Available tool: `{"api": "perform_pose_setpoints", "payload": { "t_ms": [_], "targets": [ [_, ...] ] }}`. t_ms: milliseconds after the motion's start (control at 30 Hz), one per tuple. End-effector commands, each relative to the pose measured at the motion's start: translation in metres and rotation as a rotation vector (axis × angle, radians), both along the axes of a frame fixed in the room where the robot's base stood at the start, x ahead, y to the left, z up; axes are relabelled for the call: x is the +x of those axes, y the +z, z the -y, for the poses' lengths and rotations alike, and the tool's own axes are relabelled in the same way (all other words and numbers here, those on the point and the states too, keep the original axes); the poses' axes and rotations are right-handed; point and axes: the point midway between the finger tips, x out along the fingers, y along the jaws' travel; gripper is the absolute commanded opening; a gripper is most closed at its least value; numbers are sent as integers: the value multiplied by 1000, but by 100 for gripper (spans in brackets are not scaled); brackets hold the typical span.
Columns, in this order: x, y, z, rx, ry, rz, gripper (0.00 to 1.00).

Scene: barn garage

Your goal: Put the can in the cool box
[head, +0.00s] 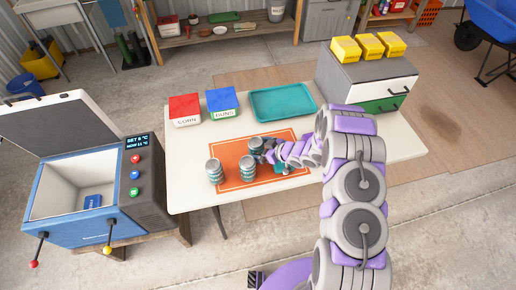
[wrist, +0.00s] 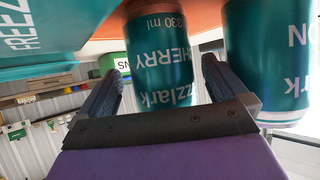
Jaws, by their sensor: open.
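The cool box (head: 75,228) stands at the left with its lid raised; a small blue block (head: 92,202) lies inside. Several teal-and-silver cans are on the orange mat (head: 232,181): one can at the left (head: 214,172), one beside it (head: 247,169), one farther back (head: 256,146). My gripper (head: 268,155) is low over the mat by the back can. In the wrist view, my open gripper (wrist: 160,78) has a can marked "CHERRY" (wrist: 158,50) between or just beyond its fingers; contact is unclear. Another can (wrist: 270,60) is at right.
A red corn box (head: 184,110), a blue buns box (head: 222,102) and a teal tray (head: 283,102) stand behind the mat. A grey drawer unit (head: 350,82) with yellow boxes (head: 370,46) stands at the right. The cool box has a control panel with buttons (head: 135,174).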

Motion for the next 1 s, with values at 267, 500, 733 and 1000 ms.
{"api": "perform_pose_setpoints", "payload": {
  "t_ms": [267,500,733,1000],
  "targets": [
    [-23,29,45,3,-5,0,100],
    [-40,47,74,-1,-3,0,100],
    [-46,53,83,-1,-1,0,100],
    [-38,60,93,-50,-30,7,100]
  ]
}}
